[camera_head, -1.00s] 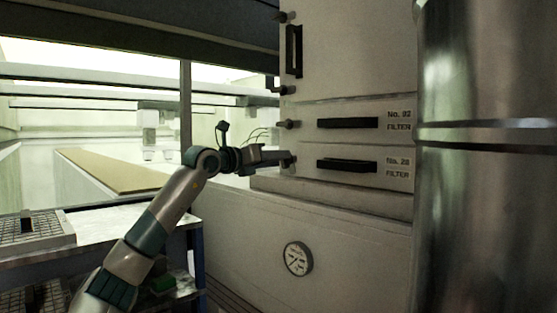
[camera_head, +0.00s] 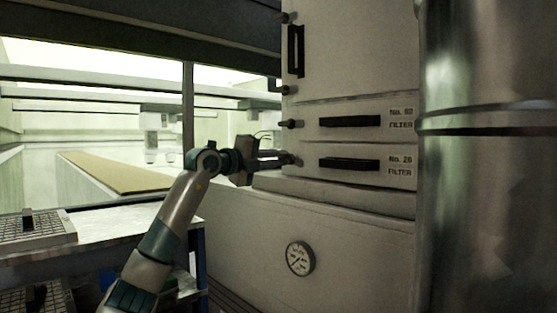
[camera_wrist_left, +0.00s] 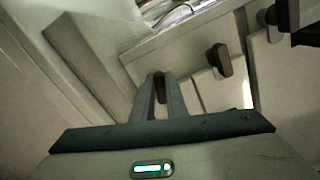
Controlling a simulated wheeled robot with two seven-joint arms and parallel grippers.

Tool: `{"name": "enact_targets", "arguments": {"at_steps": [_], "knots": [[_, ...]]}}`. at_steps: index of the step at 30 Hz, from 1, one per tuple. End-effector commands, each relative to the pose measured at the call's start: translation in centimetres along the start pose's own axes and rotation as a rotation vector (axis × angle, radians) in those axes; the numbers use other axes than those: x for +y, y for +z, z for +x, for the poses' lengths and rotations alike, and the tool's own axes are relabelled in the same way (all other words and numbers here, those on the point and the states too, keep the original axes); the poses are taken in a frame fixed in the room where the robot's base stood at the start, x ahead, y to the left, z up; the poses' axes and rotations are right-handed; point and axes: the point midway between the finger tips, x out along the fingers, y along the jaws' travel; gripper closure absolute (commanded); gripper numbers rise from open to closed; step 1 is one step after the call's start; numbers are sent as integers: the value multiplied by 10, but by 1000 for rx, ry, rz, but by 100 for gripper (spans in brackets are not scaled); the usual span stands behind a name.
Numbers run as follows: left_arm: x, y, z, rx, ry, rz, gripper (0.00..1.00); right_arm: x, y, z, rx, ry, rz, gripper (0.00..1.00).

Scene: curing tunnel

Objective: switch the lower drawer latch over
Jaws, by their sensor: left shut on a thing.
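The lower drawer, labelled as a No. 28 filter, has a dark bar handle (camera_head: 348,164) and sits low in the pale cabinet. My left gripper (camera_head: 292,160) reaches in from the left at the drawer's left edge. Its fingers are shut on the lower drawer latch, a small dark knob (camera_wrist_left: 160,90) between the fingertips in the left wrist view. The gripper mostly hides this latch in the head view. The upper drawer's latch (camera_head: 289,124) is just above and free; it also shows in the left wrist view (camera_wrist_left: 218,60). My right gripper is not in view.
A round gauge (camera_head: 300,258) is on the panel below the drawers. A large metal cylinder (camera_head: 490,210) stands close on the right. A bench with a grid tray (camera_head: 40,232) is at the left. A tall door handle (camera_head: 295,50) is above.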

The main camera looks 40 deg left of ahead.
Motion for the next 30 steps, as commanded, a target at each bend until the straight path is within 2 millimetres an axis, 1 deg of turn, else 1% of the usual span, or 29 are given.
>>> {"name": "enact_targets", "arguments": {"at_steps": [6, 13, 20, 30], "knots": [[2, 0, 0, -2, -1, -172, 100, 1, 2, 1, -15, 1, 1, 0], [4, 0, 0, -1, -1, -290, 100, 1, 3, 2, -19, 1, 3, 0], [4, 0, 0, -2, -1, -333, 100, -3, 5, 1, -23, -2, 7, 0], [4, 0, 0, -2, -1, -336, 100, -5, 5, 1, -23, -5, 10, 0]]}}
